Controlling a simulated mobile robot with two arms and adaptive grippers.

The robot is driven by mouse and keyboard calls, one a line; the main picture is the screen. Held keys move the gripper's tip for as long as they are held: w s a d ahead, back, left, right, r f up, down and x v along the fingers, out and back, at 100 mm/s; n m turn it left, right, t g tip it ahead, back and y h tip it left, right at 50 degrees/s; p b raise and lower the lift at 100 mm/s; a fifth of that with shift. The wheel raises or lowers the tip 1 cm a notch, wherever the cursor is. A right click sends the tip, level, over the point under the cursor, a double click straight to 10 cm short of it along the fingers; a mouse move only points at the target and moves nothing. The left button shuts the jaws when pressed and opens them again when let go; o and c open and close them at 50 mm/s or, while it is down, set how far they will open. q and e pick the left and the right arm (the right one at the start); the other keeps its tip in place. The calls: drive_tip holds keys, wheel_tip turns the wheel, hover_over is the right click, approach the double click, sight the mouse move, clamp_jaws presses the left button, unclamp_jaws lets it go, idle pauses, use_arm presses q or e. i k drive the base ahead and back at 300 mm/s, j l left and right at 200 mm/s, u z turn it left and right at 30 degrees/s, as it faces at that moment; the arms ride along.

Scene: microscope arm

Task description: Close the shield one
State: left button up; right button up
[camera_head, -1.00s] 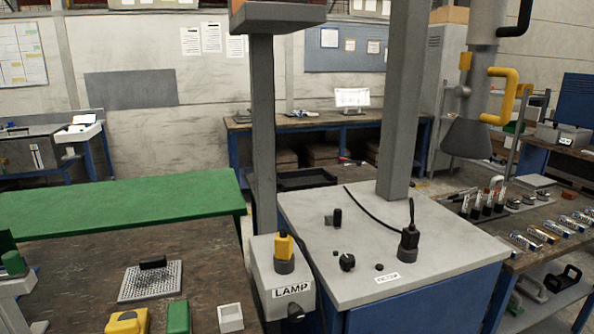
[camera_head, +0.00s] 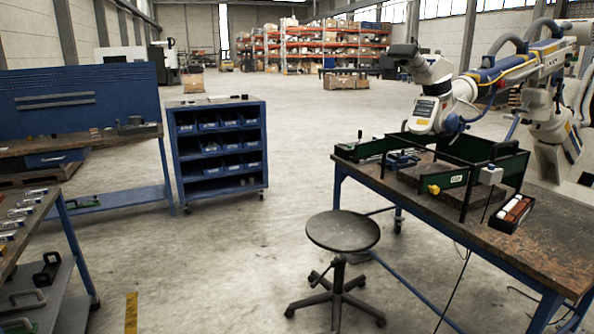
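A white and blue microscope (camera_head: 435,95) hangs from a jointed arm (camera_head: 510,68) over the workbench (camera_head: 545,240) at the right. Below it on the bench stands a dark frame with green-black panels (camera_head: 477,150). A yellow knob (camera_head: 433,189) sits on its front panel, and a small pale box (camera_head: 491,175) is at its front right. These panels may be the shield, but I cannot tell which one is meant or how far it is open. Neither of my grippers is in view.
A black round stool (camera_head: 342,231) stands before the bench, on the clear floor. A blue bin cabinet (camera_head: 219,145) stands left of centre. Another bench (camera_head: 12,270) is at the left edge. A tray with white and reddish rods (camera_head: 513,213) lies on the workbench.

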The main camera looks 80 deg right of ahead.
sight(436, 182)
drive_tip(key=z, duration=3.65)
